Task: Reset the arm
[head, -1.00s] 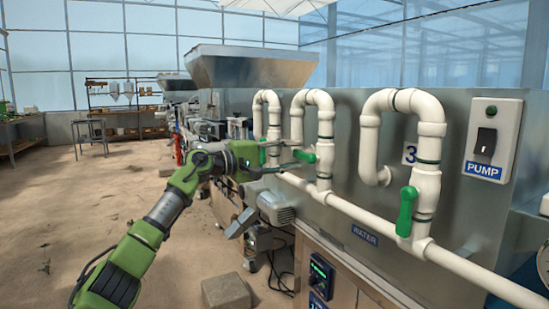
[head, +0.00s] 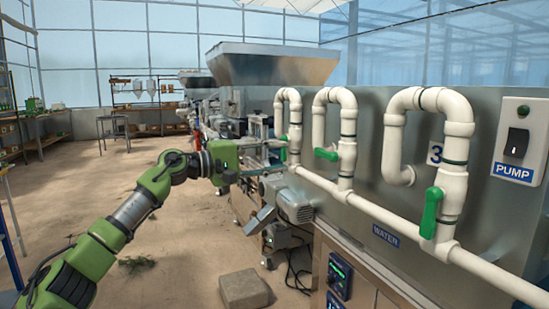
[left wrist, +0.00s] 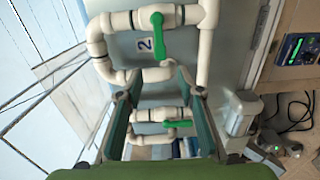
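My left arm comes in from the left in the head view. My left gripper (head: 262,170) is to the left of the white pipe loops, in front of the seeder line and apart from the middle green valve handle (head: 326,154). In the left wrist view its two fingers (left wrist: 155,92) are spread with nothing between them, so it is open and empty. Beyond the fingers are white pipes, a green handle (left wrist: 157,36) by the label 2 and another green handle (left wrist: 177,123). My right gripper is not in view.
A white pipe (head: 385,208) runs along the metal tank, with a vertical green handle (head: 432,212) by the label 3. A pump switch (head: 517,142) is at right. A grey motor (head: 294,200) is below the gripper, and a block (head: 244,290) lies on the floor. Floor at left is mostly clear.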

